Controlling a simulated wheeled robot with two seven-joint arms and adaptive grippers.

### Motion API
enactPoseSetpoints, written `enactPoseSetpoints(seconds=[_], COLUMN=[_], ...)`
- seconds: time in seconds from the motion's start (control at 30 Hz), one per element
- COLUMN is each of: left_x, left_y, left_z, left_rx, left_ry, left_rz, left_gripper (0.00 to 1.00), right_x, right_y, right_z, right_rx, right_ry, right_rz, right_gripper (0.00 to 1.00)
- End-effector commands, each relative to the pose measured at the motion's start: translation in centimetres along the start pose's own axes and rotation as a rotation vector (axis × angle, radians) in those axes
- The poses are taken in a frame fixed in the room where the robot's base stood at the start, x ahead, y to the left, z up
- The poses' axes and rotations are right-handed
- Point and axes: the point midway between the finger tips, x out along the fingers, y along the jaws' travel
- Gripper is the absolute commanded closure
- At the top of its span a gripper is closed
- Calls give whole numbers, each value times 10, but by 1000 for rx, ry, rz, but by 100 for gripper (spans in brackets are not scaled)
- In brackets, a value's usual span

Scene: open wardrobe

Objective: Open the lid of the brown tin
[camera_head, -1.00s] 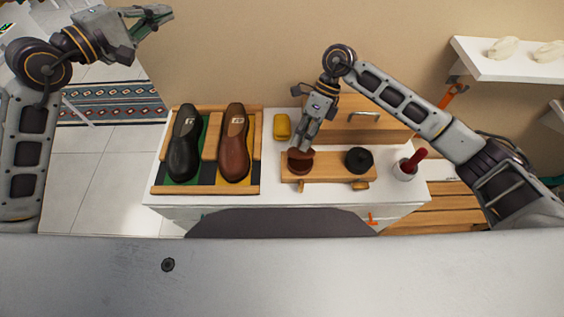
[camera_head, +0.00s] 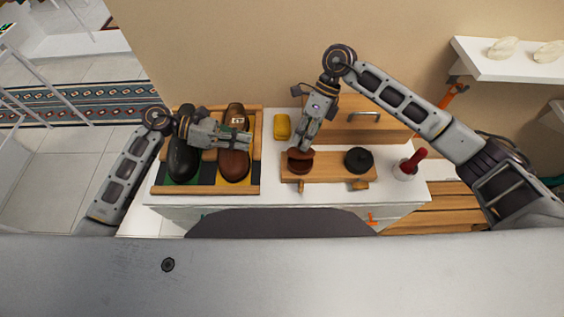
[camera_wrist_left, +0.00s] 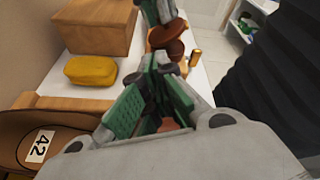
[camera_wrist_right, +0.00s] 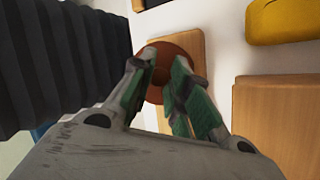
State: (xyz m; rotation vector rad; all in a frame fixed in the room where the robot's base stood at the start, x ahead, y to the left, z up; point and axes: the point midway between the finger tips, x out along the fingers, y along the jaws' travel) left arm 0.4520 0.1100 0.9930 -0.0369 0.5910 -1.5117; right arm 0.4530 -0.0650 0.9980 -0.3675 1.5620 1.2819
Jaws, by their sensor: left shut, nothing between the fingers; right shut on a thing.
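The brown tin (camera_head: 297,167) stands at the left end of a small wooden stand. Its lid (camera_head: 303,154) looks tilted up over the tin, with a dark gap between them. My right gripper (camera_head: 301,148) is shut on the lid from above; the brown disc of the lid (camera_wrist_right: 180,58) shows around its fingers in the right wrist view. My left gripper (camera_head: 249,141) is shut and empty, left of the tin and above the brown shoe. In the left wrist view the tin (camera_wrist_left: 174,53) lies just beyond the left fingertips (camera_wrist_left: 160,65).
The wooden stand (camera_head: 330,171) also holds a black tin (camera_head: 359,160). A yellow item (camera_head: 282,126) and a wooden box (camera_head: 345,130) are behind. The black shoe (camera_head: 183,160) and brown shoe (camera_head: 234,165) lie on a tray at left. A red-handled brush in a cup (camera_head: 405,170) stands right.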

Motion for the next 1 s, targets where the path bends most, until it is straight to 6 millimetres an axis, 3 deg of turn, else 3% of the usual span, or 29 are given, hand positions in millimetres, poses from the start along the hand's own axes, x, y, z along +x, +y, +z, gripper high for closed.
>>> enactPoseSetpoints(seconds=[0.1,0.3,0.77,1.0], left_x=[16,27,29,43], left_y=[-12,-23,-24,-26], left_z=[-13,-22,-23,-22], left_rx=[-107,-187,-190,-190], left_ry=[0,4,5,4], left_rz=[-90,-157,-160,-161], left_gripper=[100,100,100,100], right_x=[0,0,0,0], right_y=[0,0,0,0], right_z=[0,0,0,0], right_rx=[1,1,1,1], right_ry=[1,1,1,1], right_rz=[0,0,0,0], right_gripper=[100,100,100,100])
